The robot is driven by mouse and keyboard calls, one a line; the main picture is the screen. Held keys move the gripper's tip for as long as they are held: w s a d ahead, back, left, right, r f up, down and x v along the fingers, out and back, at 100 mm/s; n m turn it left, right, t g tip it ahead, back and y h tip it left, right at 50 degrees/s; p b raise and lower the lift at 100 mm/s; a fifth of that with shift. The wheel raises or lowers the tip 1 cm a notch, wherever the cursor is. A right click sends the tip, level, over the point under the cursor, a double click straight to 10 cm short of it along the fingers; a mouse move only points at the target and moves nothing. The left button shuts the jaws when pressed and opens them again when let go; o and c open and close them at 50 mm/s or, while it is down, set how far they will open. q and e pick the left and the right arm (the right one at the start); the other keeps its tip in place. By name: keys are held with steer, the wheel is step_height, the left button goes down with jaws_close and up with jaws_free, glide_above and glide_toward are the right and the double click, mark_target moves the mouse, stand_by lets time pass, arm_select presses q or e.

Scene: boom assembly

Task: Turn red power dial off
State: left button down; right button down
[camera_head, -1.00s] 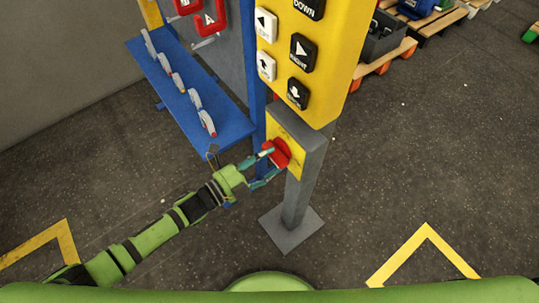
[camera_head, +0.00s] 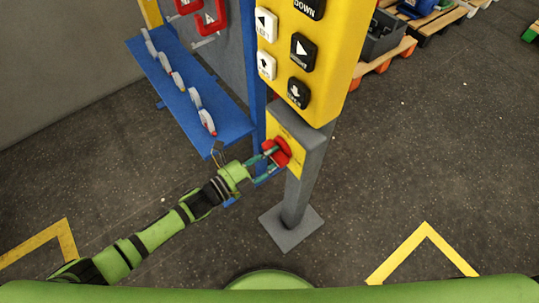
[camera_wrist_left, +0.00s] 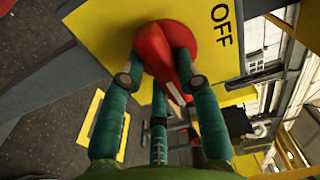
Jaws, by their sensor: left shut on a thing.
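The red power dial (camera_head: 279,151) sits on a yellow plate (camera_head: 282,124) on the grey post's box. My left gripper (camera_head: 272,161) is at the dial, its teal fingers closed around the grip bar. In the left wrist view the dial (camera_wrist_left: 160,42) has a raised bar with a pale pointer mark, running between the fingers (camera_wrist_left: 160,83). The pointer faces down and slightly right, away from the black OFF label (camera_wrist_left: 221,25) on the plate. Part of the bar is hidden by the fingers. My right gripper is not in view.
A yellow panel with arrow buttons (camera_head: 345,45) is above the dial. A blue shelf (camera_head: 232,127) with several white-and-red pieces stands to the left. The post's base plate (camera_head: 291,228) is on the floor. Pallets (camera_head: 385,53) are at the back right. The right floor is open.

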arm_select(q)
steer(key=n, duration=0.4)
steer(key=shift+n, duration=0.3)
steer(key=n, duration=0.4)
steer(key=shift+s+d+r+p, duration=0.1)
steer(key=shift+s+p, duration=0.05)
steer(key=shift+p, duration=0.25)
steer(key=n, duration=0.5)
steer(key=shift+r, duration=0.1)
steer(key=shift+s+r+n, duration=0.1)
steer(key=shift+n, duration=1.8)
steer(key=c, duration=0.9)
jaws_free()
